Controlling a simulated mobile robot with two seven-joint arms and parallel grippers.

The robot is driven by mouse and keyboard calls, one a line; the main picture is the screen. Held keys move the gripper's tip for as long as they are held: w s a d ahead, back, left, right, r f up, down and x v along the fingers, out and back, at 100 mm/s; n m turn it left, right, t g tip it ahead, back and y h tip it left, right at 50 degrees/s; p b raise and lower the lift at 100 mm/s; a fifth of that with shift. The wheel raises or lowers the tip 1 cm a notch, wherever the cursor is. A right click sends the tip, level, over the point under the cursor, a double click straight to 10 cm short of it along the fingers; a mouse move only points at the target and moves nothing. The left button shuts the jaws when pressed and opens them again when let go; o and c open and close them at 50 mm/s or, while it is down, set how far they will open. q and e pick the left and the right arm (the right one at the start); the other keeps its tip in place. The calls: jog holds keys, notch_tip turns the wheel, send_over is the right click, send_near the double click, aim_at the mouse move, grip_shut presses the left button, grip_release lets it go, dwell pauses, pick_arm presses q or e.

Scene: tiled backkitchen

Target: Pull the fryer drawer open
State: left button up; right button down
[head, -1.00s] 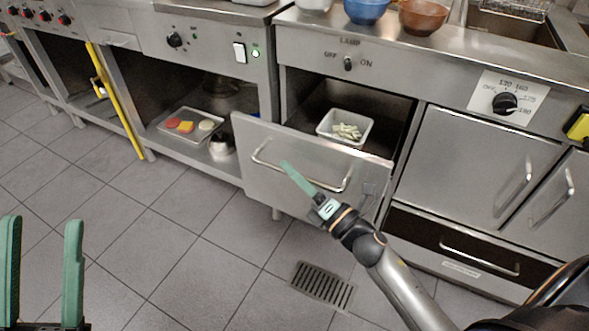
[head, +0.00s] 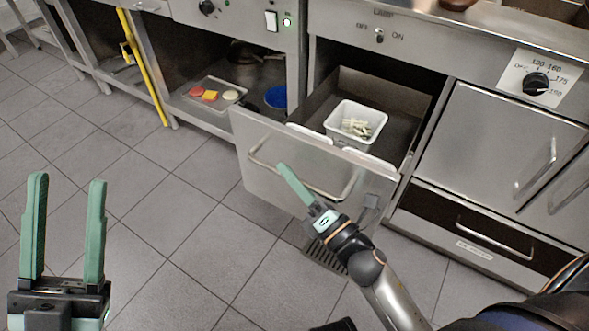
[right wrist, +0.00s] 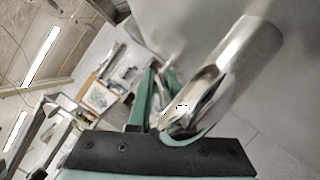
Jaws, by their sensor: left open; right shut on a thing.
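The fryer drawer (head: 215,187) has a steel front with a long bar handle (head: 318,189) and is pulled partly out of the cabinet under the lamp switch. A white container (head: 338,124) with pale fries stands inside it. My right gripper (head: 283,170) is at the handle, its green fingers shut on the bar. In the right wrist view the handle (right wrist: 222,82) runs down between the fingers, close in front of the camera. My left gripper (head: 68,185) is open and empty above the tiled floor at the lower left.
A steel tray (head: 222,106) with food pieces and a blue bowl (head: 275,97) are on the shelf left of the drawer. A lower drawer (head: 485,230) is closed at the right. A yellow bar (head: 140,66) stands at the left. The floor in front is clear.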

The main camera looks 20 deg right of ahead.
jog(key=c, duration=0.8)
grip_release()
jog(key=shift+c, duration=0.2)
jog(key=shift+s, duration=0.1)
pick_arm(q)
jog(key=shift+n, duration=0.4)
jog(key=shift+w+d+f+b, duration=0.1)
jog(key=shift+d+f+b, duration=0.05)
jog(key=shift+f+b, duration=1)
jog(key=shift+d+f+b, duration=0.1)
jog(key=shift+f+b, duration=0.95)
jog(key=shift+f, duration=0.1)
pick_arm(e)
jog(key=v, duration=1.2)
pick_arm(q)
jog(key=shift+r, duration=0.1)
pick_arm(e)
jog(key=shift+s+d, duration=0.1)
